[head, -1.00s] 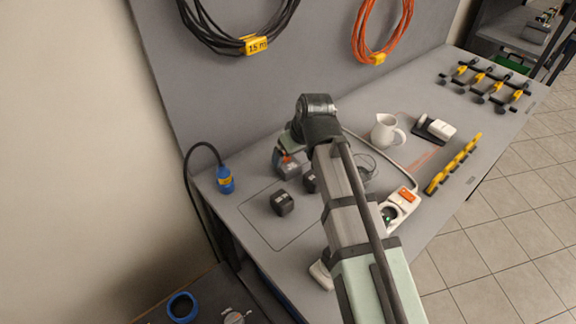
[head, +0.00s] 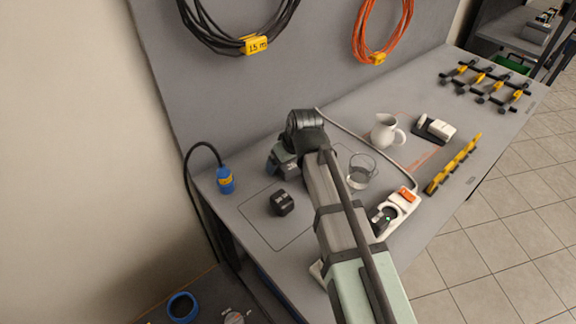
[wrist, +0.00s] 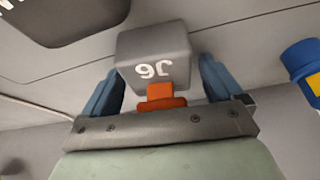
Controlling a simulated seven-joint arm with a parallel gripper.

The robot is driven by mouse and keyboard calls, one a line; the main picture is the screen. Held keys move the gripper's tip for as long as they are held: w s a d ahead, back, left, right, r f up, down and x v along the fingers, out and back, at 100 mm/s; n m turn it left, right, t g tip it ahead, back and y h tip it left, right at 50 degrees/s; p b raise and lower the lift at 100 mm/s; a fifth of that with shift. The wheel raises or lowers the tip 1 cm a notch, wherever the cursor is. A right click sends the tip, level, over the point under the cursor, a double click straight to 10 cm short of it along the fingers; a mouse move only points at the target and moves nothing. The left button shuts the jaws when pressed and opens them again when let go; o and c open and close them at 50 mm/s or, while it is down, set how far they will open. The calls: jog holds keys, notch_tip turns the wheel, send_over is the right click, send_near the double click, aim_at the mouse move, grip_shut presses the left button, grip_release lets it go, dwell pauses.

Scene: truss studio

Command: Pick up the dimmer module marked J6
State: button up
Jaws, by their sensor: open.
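The dimmer module marked J6 (wrist: 150,57) is a grey block in the wrist view, its white marking upside down. An orange part (wrist: 166,98) shows at its lower edge. My gripper (wrist: 158,76) is open, with one blue finger on each side of the module. I cannot tell whether the fingers touch it. In the head view my gripper (head: 282,163) is low over the bench at the back edge of the outlined area, and my arm hides most of that spot. Another dark module (head: 283,203) stands in front, and a dark block with white marking (wrist: 70,18) shows in the wrist view.
A blue connector (head: 226,180) stands to the left on the bench (head: 262,228); it also shows in the wrist view (wrist: 304,65). A glass (head: 362,172), a white pitcher (head: 385,131) and a power strip (head: 399,208) are to the right. The panel (head: 300,60) rises behind.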

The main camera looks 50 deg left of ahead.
jog(key=c, duration=1.2)
jog(key=shift+c, duration=0.3)
jog(key=shift+r, duration=0.1)
